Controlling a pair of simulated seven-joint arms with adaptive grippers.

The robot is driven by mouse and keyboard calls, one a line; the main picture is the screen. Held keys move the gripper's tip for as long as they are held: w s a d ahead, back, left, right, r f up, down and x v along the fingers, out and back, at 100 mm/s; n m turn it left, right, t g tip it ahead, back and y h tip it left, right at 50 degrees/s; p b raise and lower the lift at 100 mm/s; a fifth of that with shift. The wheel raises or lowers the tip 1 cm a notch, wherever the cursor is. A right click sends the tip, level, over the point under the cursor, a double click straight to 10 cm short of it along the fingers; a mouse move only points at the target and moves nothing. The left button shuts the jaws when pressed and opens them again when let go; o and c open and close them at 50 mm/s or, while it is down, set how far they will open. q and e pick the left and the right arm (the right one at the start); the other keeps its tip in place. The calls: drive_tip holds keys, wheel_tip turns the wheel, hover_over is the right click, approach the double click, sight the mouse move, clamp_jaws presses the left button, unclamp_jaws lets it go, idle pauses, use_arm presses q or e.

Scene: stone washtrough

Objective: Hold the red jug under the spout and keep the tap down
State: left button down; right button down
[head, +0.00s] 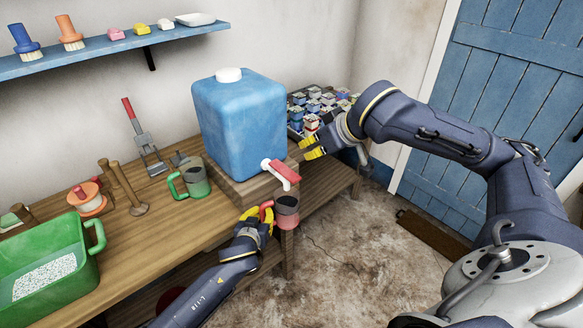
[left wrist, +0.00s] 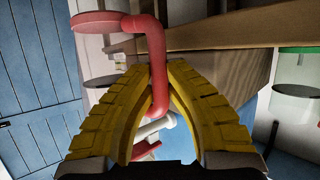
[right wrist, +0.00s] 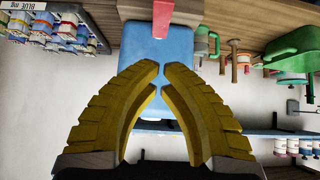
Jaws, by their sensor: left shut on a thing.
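The red jug (head: 288,214) is upright, with a grey see-through wall, red bands and a red handle (left wrist: 157,60). My left gripper (head: 265,212) is shut on that handle, in front of the bench edge. The white spout (head: 286,183) with its red tap lever (head: 284,171) sticks out low from the blue water container (head: 240,125). In the head view the jug is just below the spout tip; exact alignment is unclear. My right gripper (head: 308,149) is shut and empty, right of the container and apart from the lever, which also shows in the right wrist view (right wrist: 173,22).
A green mug (head: 195,182) stands left of the container, with wooden pegs and a green tub (head: 45,268) further left. Several small tins (head: 318,104) stand behind my right gripper. A blue shelf (head: 100,45) hangs above. The floor in front is free.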

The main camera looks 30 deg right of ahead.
drive_tip(key=shift+w, duration=0.1)
hover_over(292, 176)
wheel_tip(292, 176, down, 8)
drive_tip(key=shift+w+f, duration=0.15)
drive_tip(key=shift+f, duration=1.4)
drive_tip(key=shift+f, duration=0.1)
drive_tip(key=shift+s+f+t, duration=0.2)
drive_tip(key=shift+f+t, duration=0.3)
drive_tip(key=shift+t, duration=0.1)
drive_tip(key=shift+s+f+t, duration=0.15)
drive_tip(key=shift+f+t, duration=0.3)
drive_tip(key=shift+t, duration=0.15)
drive_tip(key=shift+f, duration=0.35)
idle(4.0)
